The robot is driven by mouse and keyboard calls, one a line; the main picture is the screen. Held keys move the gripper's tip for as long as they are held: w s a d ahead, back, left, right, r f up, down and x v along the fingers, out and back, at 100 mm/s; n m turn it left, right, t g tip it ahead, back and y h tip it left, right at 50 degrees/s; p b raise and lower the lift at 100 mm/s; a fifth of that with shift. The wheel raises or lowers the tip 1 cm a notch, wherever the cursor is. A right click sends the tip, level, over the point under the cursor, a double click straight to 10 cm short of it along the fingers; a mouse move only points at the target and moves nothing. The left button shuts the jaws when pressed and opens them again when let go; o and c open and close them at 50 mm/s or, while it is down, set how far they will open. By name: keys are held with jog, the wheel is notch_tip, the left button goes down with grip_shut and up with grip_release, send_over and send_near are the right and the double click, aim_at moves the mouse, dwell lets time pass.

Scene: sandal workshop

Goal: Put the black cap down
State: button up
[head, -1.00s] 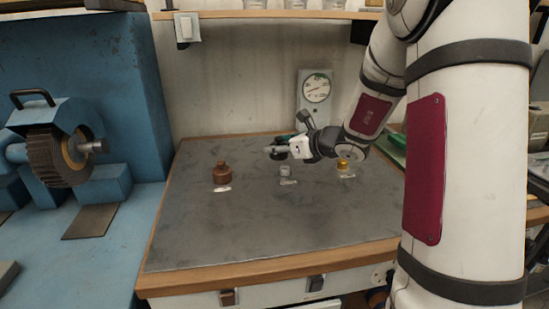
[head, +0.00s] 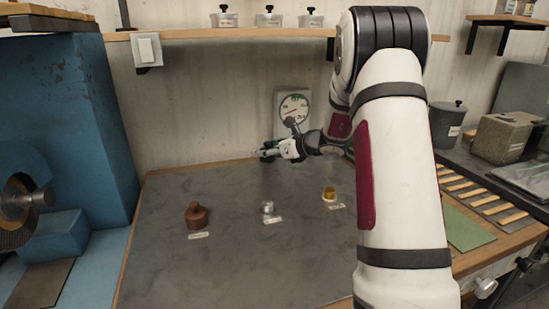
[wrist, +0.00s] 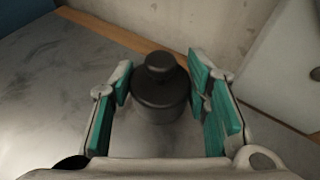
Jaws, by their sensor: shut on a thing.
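The black cap (wrist: 160,97) is a dark round piece with a knob on top. In the wrist view it stands upright between the green-padded fingers of my gripper (wrist: 163,100), which is shut on it. In the head view my gripper (head: 268,153) is small, at the back of the grey worktop (head: 230,270), below and left of a dial gauge. The cap is too small there to make out clearly. I cannot tell whether its underside touches the worktop.
A brown knobbed piece (head: 197,217), a silver one (head: 268,209) and a golden one (head: 329,194) stand in a row nearer me, each with a label. The front worktop is clear. A blue machine (head: 75,130) is left.

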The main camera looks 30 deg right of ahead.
aim_at(275, 165)
jog(key=d, duration=0.1)
jog(key=w+d, duration=0.2)
jog(key=d, duration=0.1)
jog(key=shift+f, duration=1.9)
jog(key=shift+f+b, duration=0.15)
jog(key=shift+b, duration=0.15)
jog(key=o, duration=1.1)
